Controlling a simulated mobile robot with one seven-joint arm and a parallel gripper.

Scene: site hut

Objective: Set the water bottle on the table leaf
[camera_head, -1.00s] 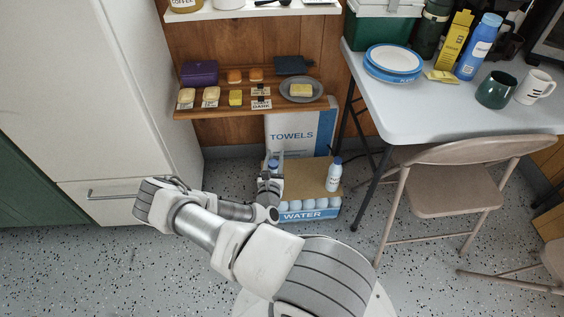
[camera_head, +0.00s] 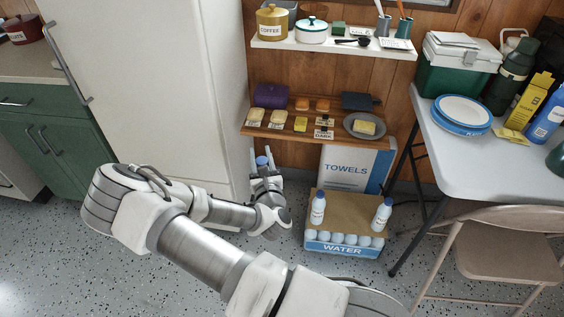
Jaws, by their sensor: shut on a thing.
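My gripper (camera_head: 265,169) is shut on a water bottle, whose blue cap (camera_head: 262,161) shows between the fingers. The bottle's body is mostly hidden by the hand. The gripper is in front of the lower right edge of the white fridge, left of the water case. The light grey table top (camera_head: 467,172) is at the right, well away from the gripper. It is the only table in view; I cannot tell whether part of it is a separate leaf.
Two more bottles, a left one (camera_head: 318,208) and a right one (camera_head: 382,214), stand on the water case (camera_head: 345,249). A shelf (camera_head: 350,143) with several items hangs above. Plates (camera_head: 462,112) and a green cooler (camera_head: 455,82) occupy the table's back. A folding chair (camera_head: 507,258) stands before it.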

